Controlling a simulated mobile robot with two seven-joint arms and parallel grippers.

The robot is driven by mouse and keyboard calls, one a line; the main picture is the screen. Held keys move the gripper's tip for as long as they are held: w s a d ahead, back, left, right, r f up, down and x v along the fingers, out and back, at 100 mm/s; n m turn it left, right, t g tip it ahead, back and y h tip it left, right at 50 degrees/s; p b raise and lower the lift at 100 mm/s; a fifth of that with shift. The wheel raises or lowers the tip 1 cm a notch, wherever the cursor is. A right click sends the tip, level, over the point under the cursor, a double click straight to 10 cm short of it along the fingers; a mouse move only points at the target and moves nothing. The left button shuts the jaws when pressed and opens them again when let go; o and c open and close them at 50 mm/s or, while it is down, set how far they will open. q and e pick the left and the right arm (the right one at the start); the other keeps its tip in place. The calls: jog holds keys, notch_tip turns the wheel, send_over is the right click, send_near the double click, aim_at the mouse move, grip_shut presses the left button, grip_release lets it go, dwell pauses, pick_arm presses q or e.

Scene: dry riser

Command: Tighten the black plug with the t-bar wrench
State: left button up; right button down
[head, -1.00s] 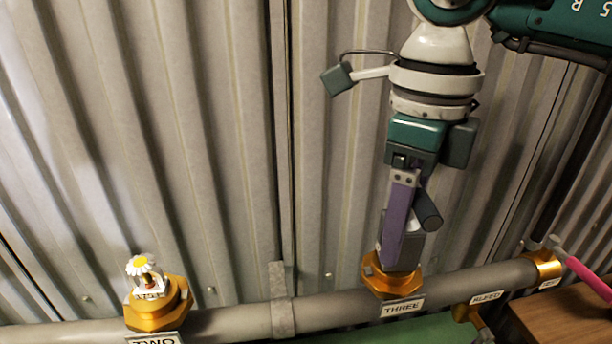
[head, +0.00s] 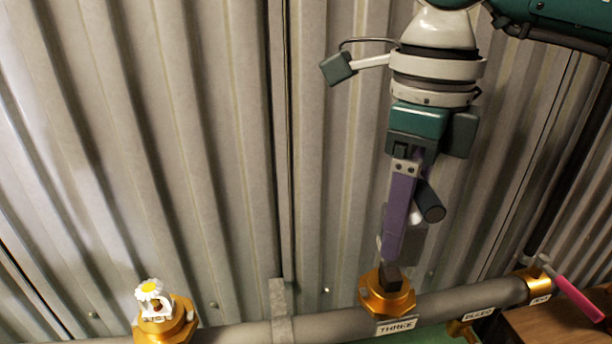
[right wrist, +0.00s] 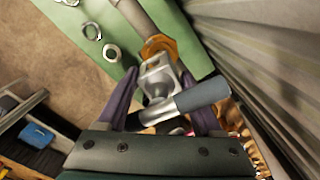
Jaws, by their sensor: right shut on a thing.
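The black plug (head: 391,280) stands upright in the gold fitting (head: 372,302) marked THREE on the grey pipe; its dark top shows in the head view. My right gripper (head: 396,240) has purple fingers and points down just above the plug. It is shut on the t-bar wrench (head: 430,201), whose dark handle sticks out to the right. The right wrist view shows the wrench's grey metal body (right wrist: 159,82) between the fingers, with a gold fitting (right wrist: 160,46) beyond. Whether the wrench touches the plug I cannot tell. My left gripper is not in view.
A corrugated metal wall (head: 200,150) stands close behind. Another gold fitting with a daisy-like top (head: 153,295) is at left. A pink-handled valve (head: 577,298) and a wooden surface (head: 560,325) are at right. Loose rings (right wrist: 111,53) lie on the green surface (right wrist: 80,15).

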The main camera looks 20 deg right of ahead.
jog(key=shift+r+p, duration=1.45)
jog(key=shift+r, duration=1.05)
